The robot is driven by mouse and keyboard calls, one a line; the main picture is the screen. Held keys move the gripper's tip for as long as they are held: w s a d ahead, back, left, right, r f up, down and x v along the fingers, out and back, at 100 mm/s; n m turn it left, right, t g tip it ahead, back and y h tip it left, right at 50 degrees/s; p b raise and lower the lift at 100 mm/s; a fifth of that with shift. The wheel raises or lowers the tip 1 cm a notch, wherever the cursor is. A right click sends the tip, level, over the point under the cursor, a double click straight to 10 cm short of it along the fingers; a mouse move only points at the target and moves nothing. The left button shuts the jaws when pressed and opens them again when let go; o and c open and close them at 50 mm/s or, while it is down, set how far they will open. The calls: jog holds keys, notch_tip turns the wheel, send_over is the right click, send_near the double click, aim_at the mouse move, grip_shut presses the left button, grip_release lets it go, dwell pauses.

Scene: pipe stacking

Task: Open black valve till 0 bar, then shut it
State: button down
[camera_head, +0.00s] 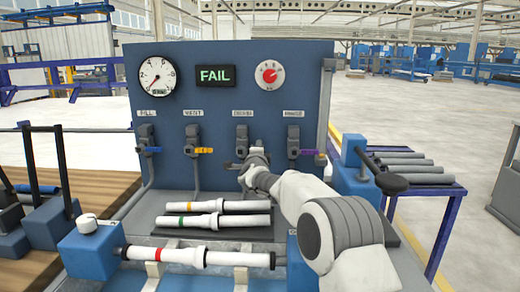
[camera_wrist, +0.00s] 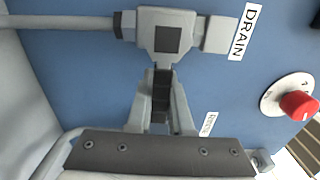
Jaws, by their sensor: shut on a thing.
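The black valve (camera_wrist: 167,35) under the DRAIN label has its black lever (camera_wrist: 161,95) between my gripper's fingers (camera_wrist: 160,108) in the wrist view. The lever lies crosswise to the valve's pipe. In the head view my gripper (camera_head: 256,160) covers most of the lever, below the grey valve body (camera_head: 241,138). The gripper is shut on the lever. The round white gauge (camera_head: 157,76) hangs at the panel's upper left. Its needle seems to point to the lower left; the numbers are too small to read. A display (camera_head: 215,75) reads FAIL in green.
Blue (camera_head: 150,150), orange (camera_head: 199,150) and purple (camera_head: 304,153) valve levers flank the black one. A red knob (camera_head: 269,72) sits upper right. White pipes with green (camera_head: 200,221) and red (camera_head: 190,256) bands lie below. A black-knobbed clamp (camera_head: 390,182) stands right of my arm.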

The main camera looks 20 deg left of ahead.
jog(key=c, duration=0.8)
grip_release()
jog(key=shift+s, duration=0.1)
jog(key=v, duration=1.7)
jog(key=shift+s+f, duration=0.1)
jog(key=shift+d, duration=0.1)
